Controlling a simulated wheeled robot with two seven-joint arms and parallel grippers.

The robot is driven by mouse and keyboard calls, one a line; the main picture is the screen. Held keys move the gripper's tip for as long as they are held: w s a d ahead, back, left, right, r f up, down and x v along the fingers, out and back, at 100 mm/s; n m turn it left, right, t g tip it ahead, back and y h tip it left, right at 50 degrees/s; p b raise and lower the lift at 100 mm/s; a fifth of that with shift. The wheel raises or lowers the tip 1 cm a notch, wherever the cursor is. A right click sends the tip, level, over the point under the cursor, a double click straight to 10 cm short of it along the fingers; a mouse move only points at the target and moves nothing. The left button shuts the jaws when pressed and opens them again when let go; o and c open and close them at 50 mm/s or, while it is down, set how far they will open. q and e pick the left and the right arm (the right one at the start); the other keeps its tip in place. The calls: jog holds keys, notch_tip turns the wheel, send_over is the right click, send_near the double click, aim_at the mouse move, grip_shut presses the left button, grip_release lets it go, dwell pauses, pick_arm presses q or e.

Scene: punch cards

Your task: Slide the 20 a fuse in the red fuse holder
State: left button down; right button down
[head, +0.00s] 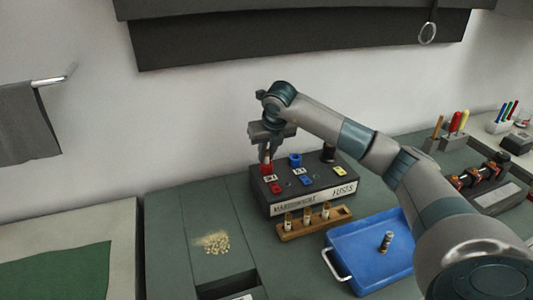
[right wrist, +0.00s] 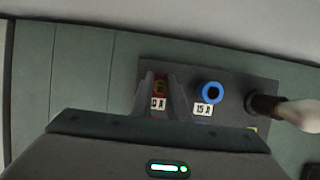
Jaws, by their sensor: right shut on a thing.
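The dark fuse block (head: 315,207) stands on the bench, with the red fuse holder (head: 266,170) at its back left. My right gripper (head: 267,158) points down right over the red holder, with its fingers shut on a fuse that is mostly hidden. In the right wrist view, my right gripper (right wrist: 162,98) has its fingertips at the red holder (right wrist: 160,87), with a yellowish spot between them. I cannot tell how deep the fuse sits. The white label (right wrist: 158,103) in front of the holder is partly covered. My left gripper is out of view.
A blue holder (head: 295,160) and a black one (head: 328,152) stand right of the red. A wooden rack (head: 290,235) with 3 fuses is in front. A blue tray (head: 355,270) holds a dark cylinder (head: 387,241). Small pale bits (head: 216,243) lie at left.

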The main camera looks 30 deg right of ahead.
jog(key=shift+f, duration=0.25)
jog(key=c, duration=1.1)
grip_release()
jog(key=shift+r, duration=0.15)
jog(key=shift+r+p, duration=1.15)
jog(key=shift+r, duration=1.75)
